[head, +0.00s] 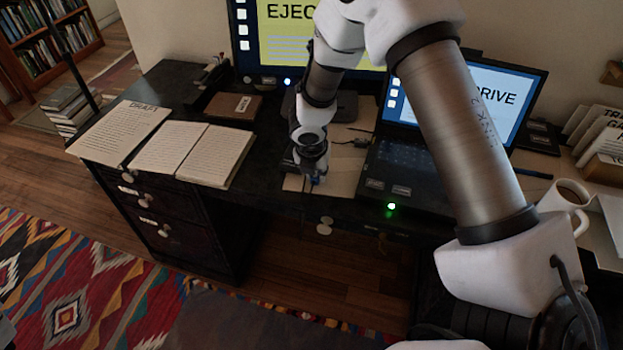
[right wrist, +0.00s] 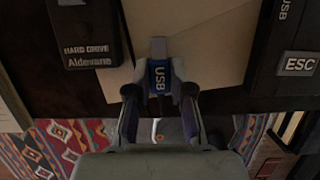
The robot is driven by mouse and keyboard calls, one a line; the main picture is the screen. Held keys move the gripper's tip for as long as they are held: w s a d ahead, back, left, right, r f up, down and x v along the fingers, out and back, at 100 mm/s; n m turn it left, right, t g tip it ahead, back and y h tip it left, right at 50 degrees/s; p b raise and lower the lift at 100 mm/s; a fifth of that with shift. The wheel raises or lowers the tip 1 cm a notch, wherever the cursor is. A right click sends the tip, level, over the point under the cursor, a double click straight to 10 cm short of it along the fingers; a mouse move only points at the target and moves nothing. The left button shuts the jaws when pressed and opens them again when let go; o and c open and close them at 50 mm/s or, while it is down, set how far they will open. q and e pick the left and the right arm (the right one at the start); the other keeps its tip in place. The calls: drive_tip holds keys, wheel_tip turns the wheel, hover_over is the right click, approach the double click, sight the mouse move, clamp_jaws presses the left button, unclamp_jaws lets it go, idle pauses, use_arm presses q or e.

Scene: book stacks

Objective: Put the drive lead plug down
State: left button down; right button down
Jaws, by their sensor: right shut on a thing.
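My right gripper (head: 316,182) is low over the front edge of the desk, between the hard drive and the laptop. In the right wrist view its fingers (right wrist: 160,95) are shut on a blue plug marked USB (right wrist: 158,76), with a grey metal end pointing away from me. The plug is over a tan sheet or board (right wrist: 200,45); I cannot tell whether it touches it. The black hard drive (right wrist: 85,35), labelled Hard Drive Aldevane, lies to the left. The laptop (head: 400,165) is to the right, its side marked USB and an ESC key showing (right wrist: 300,64). My left gripper is not in view.
A monitor (head: 285,50) reading EJECT stands behind. Paper pages (head: 170,147) lie on the desk (head: 170,85) at left. A mug (head: 563,200) stands at far right. The desk's front edge is close to my gripper.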

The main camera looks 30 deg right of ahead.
drive_tip(key=shift+a+r, duration=0.15)
drive_tip(key=shift+r, duration=0.1)
drive_tip(key=shift+s, duration=0.1)
drive_tip(key=shift+d+f, duration=0.4)
drive_tip(key=shift+a+f+b, duration=0.25)
drive_tip(key=shift+f+b, duration=0.1)
drive_tip(key=shift+b, duration=0.1)
drive_tip(key=shift+r, duration=0.1)
drive_tip(key=c, duration=1)
unclamp_jaws()
drive_tip(key=shift+d, duration=0.1)
drive_tip(key=shift+c, duration=0.2)
